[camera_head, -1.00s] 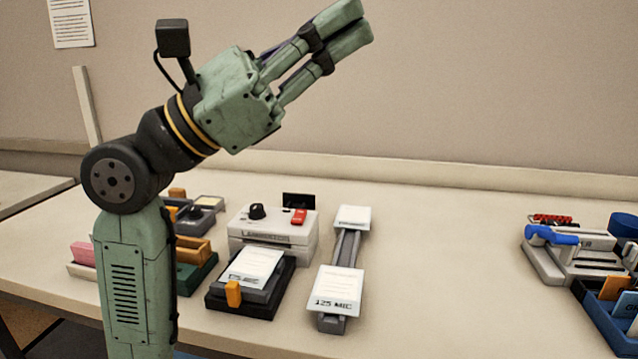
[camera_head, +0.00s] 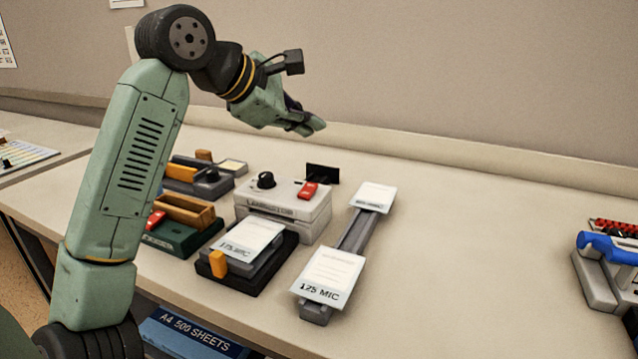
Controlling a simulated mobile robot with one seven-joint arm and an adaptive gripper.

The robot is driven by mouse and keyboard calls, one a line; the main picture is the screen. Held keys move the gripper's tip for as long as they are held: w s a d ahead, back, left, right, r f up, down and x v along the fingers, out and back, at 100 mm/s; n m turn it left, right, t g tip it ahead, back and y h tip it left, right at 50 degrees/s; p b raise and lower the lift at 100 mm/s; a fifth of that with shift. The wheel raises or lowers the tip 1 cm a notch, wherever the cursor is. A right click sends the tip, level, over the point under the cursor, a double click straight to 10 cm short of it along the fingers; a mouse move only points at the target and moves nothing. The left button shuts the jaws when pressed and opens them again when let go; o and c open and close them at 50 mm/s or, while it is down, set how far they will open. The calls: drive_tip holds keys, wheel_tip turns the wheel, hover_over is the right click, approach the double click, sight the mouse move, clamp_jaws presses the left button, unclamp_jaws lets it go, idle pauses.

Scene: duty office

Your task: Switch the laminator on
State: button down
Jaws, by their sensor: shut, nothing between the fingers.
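The laminator (camera_head: 284,212) is a white box labelled "LAMINATOR" near the middle of the table. On its top are a black knob (camera_head: 265,180) at the left and a red rocker switch (camera_head: 308,190) at the right. Which way the switch is set is too small to tell. My gripper (camera_head: 312,128) is shut and empty, held in the air above and behind the laminator, its fingers pointing right and slightly down. It touches nothing.
In front of the laminator is a black feed tray (camera_head: 262,275) with a sheet and an orange tab. A grey rail (camera_head: 353,238) with "125 MIC" cards lies to the right. A green punch-like device (camera_head: 180,238) is at the left.

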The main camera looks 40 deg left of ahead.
sight(311, 189)
idle(0.3)
drive_tip(key=f+b, duration=0.2)
drive_tip(key=f, duration=0.1)
drive_tip(key=w+f+b, duration=0.1)
drive_tip(key=f+b, duration=0.3)
drive_tip(key=f, duration=0.1)
drive_tip(key=shift+w+a+f, duration=0.15)
drive_tip(key=shift+w+f, duration=0.1)
drive_tip(key=shift+f, duration=0.1)
drive_tip(key=shift+f, duration=0.1)
idle(1.1)
drive_tip(key=shift+f+b, duration=0.3)
drive_tip(key=shift+b, duration=0.1)
drive_tip(key=shift+w+f, duration=0.1)
drive_tip(key=shift+f, duration=0.25)
idle(0.4)
idle(0.4)
drive_tip(key=shift+r, duration=0.8)
drive_tip(key=shift+p, duration=0.3)
